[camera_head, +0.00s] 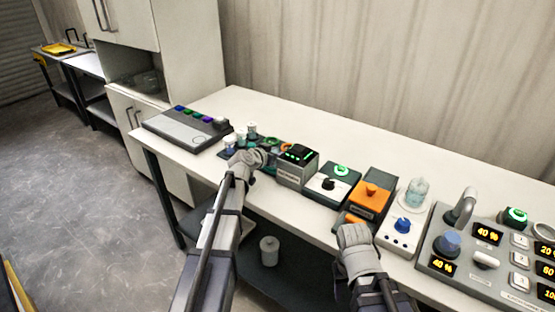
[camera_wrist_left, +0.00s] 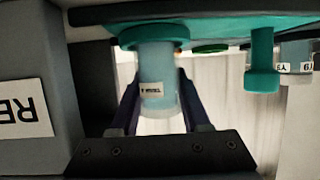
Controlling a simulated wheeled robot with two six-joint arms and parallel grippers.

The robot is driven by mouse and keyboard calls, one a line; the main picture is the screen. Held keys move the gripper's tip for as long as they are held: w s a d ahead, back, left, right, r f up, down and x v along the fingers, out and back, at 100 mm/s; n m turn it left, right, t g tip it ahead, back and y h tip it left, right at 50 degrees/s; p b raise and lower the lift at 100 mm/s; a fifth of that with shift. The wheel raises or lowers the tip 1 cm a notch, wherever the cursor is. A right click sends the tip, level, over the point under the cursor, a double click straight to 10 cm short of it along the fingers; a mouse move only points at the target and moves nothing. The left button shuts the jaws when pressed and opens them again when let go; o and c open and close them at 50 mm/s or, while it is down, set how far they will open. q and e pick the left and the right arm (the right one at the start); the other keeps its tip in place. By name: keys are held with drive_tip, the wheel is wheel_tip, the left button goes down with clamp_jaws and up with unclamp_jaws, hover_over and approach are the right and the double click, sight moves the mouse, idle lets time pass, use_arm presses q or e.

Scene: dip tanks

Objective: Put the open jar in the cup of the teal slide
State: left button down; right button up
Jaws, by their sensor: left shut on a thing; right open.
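My left gripper (camera_wrist_left: 158,92) is shut on the open jar (camera_wrist_left: 162,62), a pale, translucent jar with a small white label. In the left wrist view, which is upside down, the jar's base end meets the round cup (camera_wrist_left: 150,37) of the teal slide (camera_wrist_left: 225,20). I cannot tell how deep the jar sits. The slide's teal knob (camera_wrist_left: 262,62) stands beside it. In the head view, my left gripper (camera_head: 252,163) hides the held jar and most of the slide. My right gripper (camera_head: 354,236) is open at the table's front edge.
Several small jars (camera_head: 251,131) stand just behind the left gripper. A dark box with a green display (camera_head: 297,168) is close on its right. Further right are an orange-topped device (camera_head: 371,197) and a large control panel (camera_head: 480,262). The back strip of the table (camera_head: 330,130) is clear.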

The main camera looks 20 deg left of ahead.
use_arm(q)
drive_tip(key=shift+f, duration=0.15)
drive_tip(key=c, duration=0.6)
unclamp_jaws()
drive_tip(key=shift+c, duration=0.2)
drive_tip(key=shift+s+r+p, duration=0.1)
drive_tip(key=shift+r+p, duration=0.2)
drive_tip(key=p+v, duration=0.4)
drive_tip(key=v, duration=0.6)
drive_tip(key=shift+s+r, duration=0.1)
drive_tip(key=shift+s, duration=0.1)
drive_tip(key=shift+s+a+r, duration=0.2)
drive_tip(key=shift+s+a, duration=0.05)
drive_tip(key=shift+s, duration=0.3)
